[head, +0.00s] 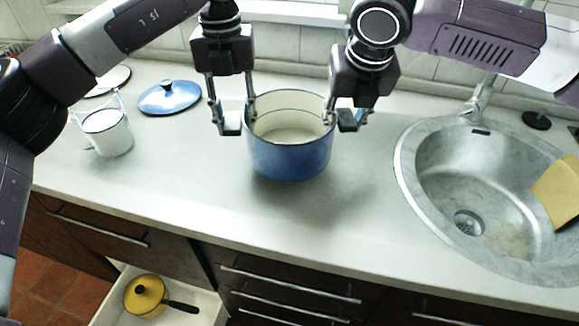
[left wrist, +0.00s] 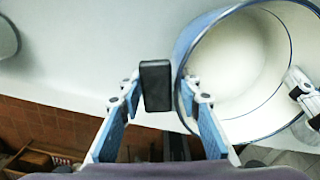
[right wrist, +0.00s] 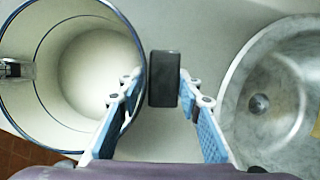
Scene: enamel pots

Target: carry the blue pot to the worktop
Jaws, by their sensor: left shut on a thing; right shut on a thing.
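The blue pot (head: 290,158) is upright over the middle of the worktop (head: 190,185), with a cream inside that looks empty. Its shadow falls to the lower right; I cannot tell for sure whether its base touches the worktop. My left gripper (head: 240,118) is shut on the pot's left handle, which shows as a black block (left wrist: 156,86) between the fingers in the left wrist view. My right gripper (head: 343,117) is shut on the right handle, a black block (right wrist: 164,78) in the right wrist view. The pot also fills the left of that view (right wrist: 60,130).
A steel sink (head: 440,165) with a yellow cloth (head: 558,192) is on the right. Below, an open drawer (head: 205,303) holds a yellow pan (head: 146,300).

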